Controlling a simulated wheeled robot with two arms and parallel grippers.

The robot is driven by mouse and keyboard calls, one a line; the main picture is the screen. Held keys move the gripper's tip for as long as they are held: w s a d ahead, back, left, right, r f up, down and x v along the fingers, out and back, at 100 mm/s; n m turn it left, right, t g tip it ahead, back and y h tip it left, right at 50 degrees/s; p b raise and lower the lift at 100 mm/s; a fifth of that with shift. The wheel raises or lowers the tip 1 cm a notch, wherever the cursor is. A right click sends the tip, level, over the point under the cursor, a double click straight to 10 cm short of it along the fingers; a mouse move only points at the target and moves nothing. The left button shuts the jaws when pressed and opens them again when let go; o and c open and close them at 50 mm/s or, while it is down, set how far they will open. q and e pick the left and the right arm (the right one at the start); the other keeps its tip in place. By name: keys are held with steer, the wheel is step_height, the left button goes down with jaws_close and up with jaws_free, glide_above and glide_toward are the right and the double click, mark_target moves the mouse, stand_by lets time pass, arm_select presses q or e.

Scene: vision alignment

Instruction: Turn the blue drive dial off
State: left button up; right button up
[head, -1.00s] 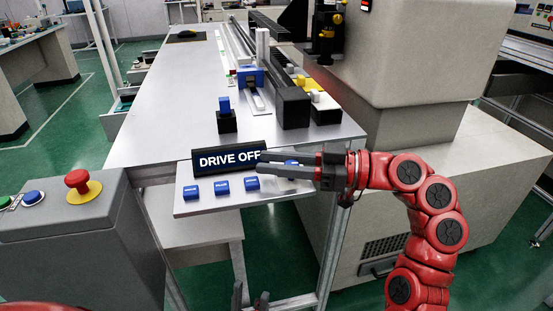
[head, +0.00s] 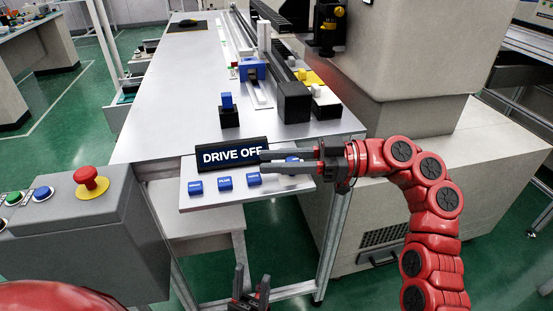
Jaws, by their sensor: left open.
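The blue drive dial (head: 292,159) is at the right end of a pale control panel (head: 200,202), largely hidden by my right gripper. My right gripper (head: 263,162) reaches in from the right. Its two dark fingers point left, apart, with a bit of the blue dial showing between them. I cannot tell whether they touch it. A dark sign (head: 232,154) behind the panel reads "DRIVE OFF". My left gripper (head: 252,282) is low at the bottom edge, open and empty, well below the panel.
Several blue buttons (head: 225,183) line the panel's front. A grey console (head: 75,235) with a red stop button (head: 86,177) stands at the left. A large beige machine (head: 430,60) stands at the right. The bench (head: 165,110) extends behind the panel.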

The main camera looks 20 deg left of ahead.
steer(key=o, duration=0.5)
steer(key=shift+c, duration=0.2)
steer(key=p+v, duration=0.1)
steer(key=v, duration=1.6)
steer(key=shift+d, duration=0.2)
